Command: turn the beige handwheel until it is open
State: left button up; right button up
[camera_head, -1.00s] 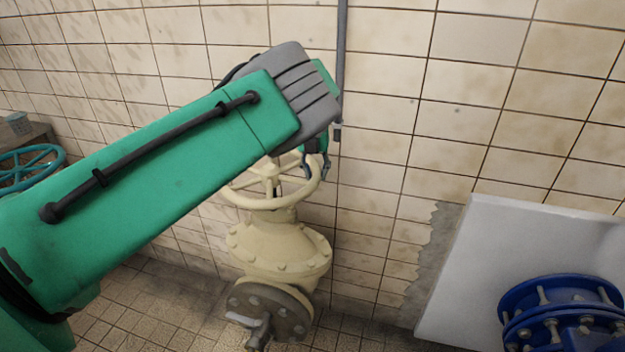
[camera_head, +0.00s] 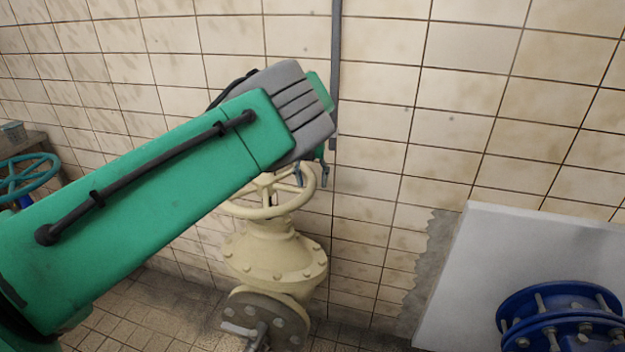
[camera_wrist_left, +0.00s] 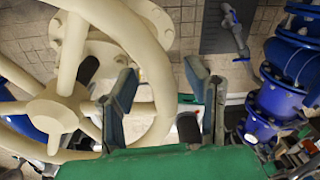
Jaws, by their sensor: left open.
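The beige handwheel (camera_head: 262,212) sits on top of a beige valve body (camera_head: 275,255) in the middle of the head view. My green left arm crosses in front and hides part of the wheel's far left side. My left gripper (camera_head: 312,176) points down at the wheel's right rim, with one finger on each side of it. In the left wrist view, the handwheel (camera_wrist_left: 62,112) fills the left, with its hub and spokes visible. My left gripper (camera_wrist_left: 162,88) is open, and the rim shows between its fingers. I cannot tell whether they touch it. My right gripper is out of view.
A tiled wall with a thin grey vertical pipe (camera_head: 337,80) is close behind the wheel. A teal handwheel (camera_head: 25,175) is at the far left. A white panel (camera_head: 490,270) and a blue flanged pipe (camera_head: 560,318) stand at the right.

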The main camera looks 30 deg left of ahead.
pick_arm(q)
notch_tip(320, 180, up, 12)
jog(key=shift+a, duration=0.4)
jog(key=shift+s, duration=0.1)
jog(key=shift+c, duration=0.5)
